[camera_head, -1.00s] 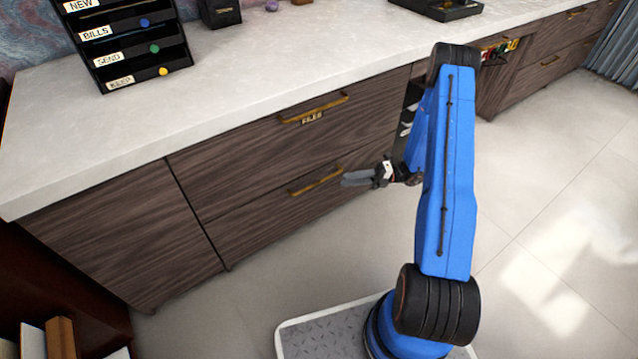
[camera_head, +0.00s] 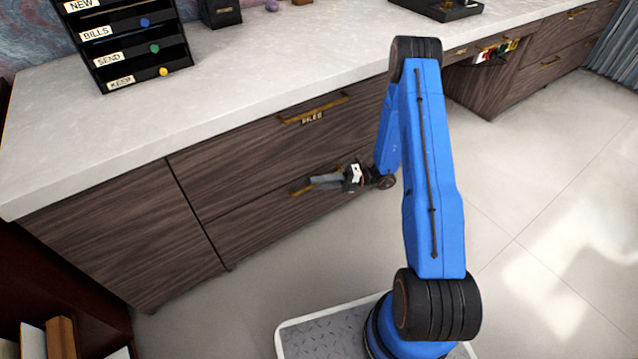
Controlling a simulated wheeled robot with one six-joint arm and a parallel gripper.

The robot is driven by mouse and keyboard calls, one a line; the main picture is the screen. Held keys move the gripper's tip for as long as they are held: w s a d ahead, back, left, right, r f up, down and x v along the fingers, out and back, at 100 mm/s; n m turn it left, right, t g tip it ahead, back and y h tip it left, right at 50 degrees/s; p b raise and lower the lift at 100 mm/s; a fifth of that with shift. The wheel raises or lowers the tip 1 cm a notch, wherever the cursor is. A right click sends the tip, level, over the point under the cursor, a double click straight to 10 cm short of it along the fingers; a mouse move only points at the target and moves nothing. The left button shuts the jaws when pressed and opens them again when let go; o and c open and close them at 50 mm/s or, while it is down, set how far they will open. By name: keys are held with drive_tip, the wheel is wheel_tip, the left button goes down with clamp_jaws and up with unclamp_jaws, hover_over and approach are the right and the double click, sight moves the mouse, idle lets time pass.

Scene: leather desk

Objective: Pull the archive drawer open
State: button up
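Two wooden drawers sit one above the other under the pale counter. The upper drawer (camera_head: 245,150) has a brass bar handle (camera_head: 314,108) and a small label that seems to read "FILES". The lower drawer (camera_head: 260,225) has a similar brass handle (camera_head: 299,190), and no "archive" label is readable on it. Both drawers look closed. My gripper (camera_head: 318,180) is at the lower handle, its fingers pointing left and covering the handle's right part. I cannot tell whether the fingers touch the handle or how far apart they are.
The counter (camera_head: 240,75) runs above the drawers, with a black letter rack (camera_head: 125,45) at its left end. A bookcase with books (camera_head: 62,337) stands at the lower left. The tiled floor (camera_head: 540,190) to the right is clear.

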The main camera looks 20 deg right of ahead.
drive_tip(key=shift+c, duration=0.3)
clamp_jaws()
drive_tip(key=shift+s, duration=0.1)
